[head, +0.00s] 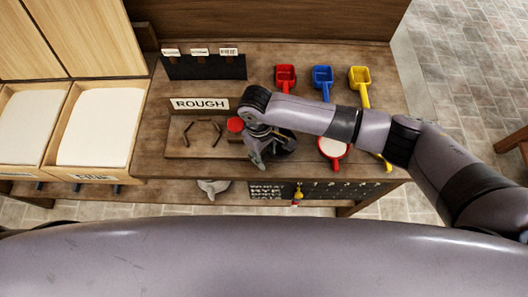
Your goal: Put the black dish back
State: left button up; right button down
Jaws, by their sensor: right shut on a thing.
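The black dish (286,144) is at the worktable, just right of my right gripper, and partly hidden by the gripper and wrist. My right gripper (257,157) reaches in from the right, points down and is shut on the dish's near-left side. I cannot tell whether the dish touches the tabletop. A board with a ROUGH sign (200,104) lies to the left, with a dark outline of short strips (203,133) on it. My left gripper is not in view.
A red round thing (236,125) sits close beside the gripper. Red (285,76), blue (322,76) and yellow (360,76) scoops lie at the back. A red scoop with white contents (333,148) is right of the dish. Bins (98,128) stand left.

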dwell(0.4)
jog(key=c, duration=1)
grip_release()
